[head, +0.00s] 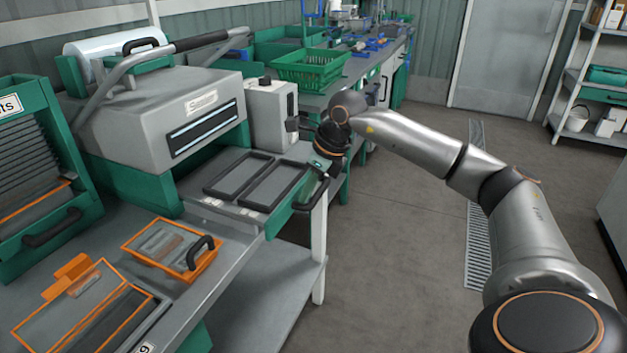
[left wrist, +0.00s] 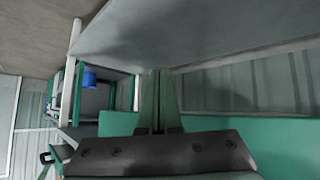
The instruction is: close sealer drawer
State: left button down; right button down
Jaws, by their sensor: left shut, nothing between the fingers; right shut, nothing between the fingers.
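The sealer (head: 165,105) is a grey machine with a green base and a label on its hood. Its drawer (head: 225,195) stands pulled out to the front right, a grey tray with two black rectangular frames in it. The drawer's black handle (head: 312,196) is on its green front. My right gripper (head: 322,170) is shut and empty at the far end of the handle; I cannot tell whether it touches. My left gripper (left wrist: 157,92) is shut and empty in the left wrist view, near a grey surface and green panels. It does not show in the head view.
An orange-rimmed tray (head: 172,250) with a black handle and an orange frame (head: 75,310) lie on the near bench. A green rack (head: 40,170) stands at the left. Green crates (head: 310,68) stand on the bench behind. The floor (head: 400,225) at the right is clear.

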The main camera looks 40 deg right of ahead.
pick_arm(q)
jog(key=shift+s+a+f, duration=0.1)
pick_arm(e)
jog(key=shift+w+a+f, duration=0.1)
jog(key=shift+w+f, duration=0.1)
jog(key=shift+f, duration=0.3)
jog(key=shift+w, duration=0.1)
